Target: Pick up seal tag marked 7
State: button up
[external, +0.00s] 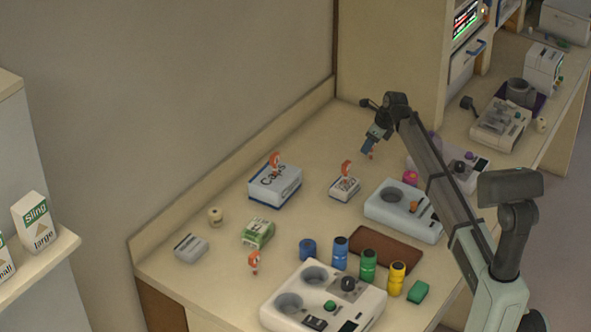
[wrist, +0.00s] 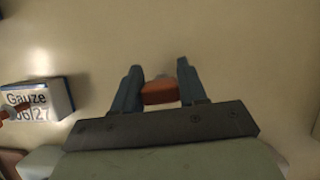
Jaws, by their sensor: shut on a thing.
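My gripper (wrist: 159,70) is shut on an orange-red seal tag (wrist: 160,93), which sits between the two blue-grey fingers. In the external view my gripper (external: 368,147) is over the back part of the bench, with a bit of the held tag (external: 371,155) showing below it. I cannot read a mark on it or tell how far it is above the bench. Another orange tag (external: 275,163) is on the Caps box, one (external: 346,170) is on the Gauze box, and one (external: 254,261) stands on the bench at the front. Their marks are too small to read.
The Gauze box (wrist: 49,98) lies left of my gripper in the wrist view. The Caps box (external: 275,187), several coloured vials, a brown mat (external: 385,251) and white devices (external: 404,212) stand on the bench. The bench along the back wall is clear.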

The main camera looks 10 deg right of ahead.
jog(key=shift+c, duration=0.9)
